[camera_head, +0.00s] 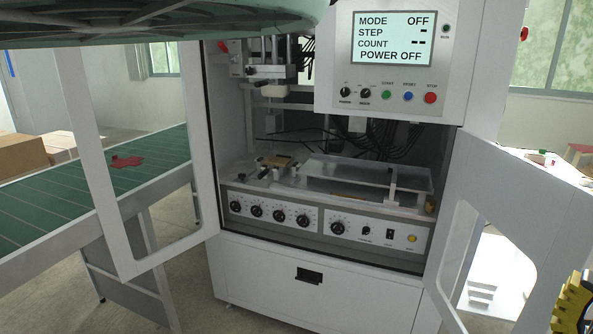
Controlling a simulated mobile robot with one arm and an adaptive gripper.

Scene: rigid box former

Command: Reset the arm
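The box former machine (317,285) stands in front of me with its left door (85,140) and right door (490,225) swung open. Below the screen are two black knobs and green (387,96), blue (408,96) and red (431,98) buttons. A large pale curved shape, seemingly part of my own body, crosses the top left. I cannot make out my gripper in this view.
A green conveyor (50,205) with a red flat piece (127,162) runs along the left, with brown boxes (20,157) behind. A yellow and black object (575,303), cut off by the lower right edge, is unclear. Several dials line the machine's lower panel (325,221).

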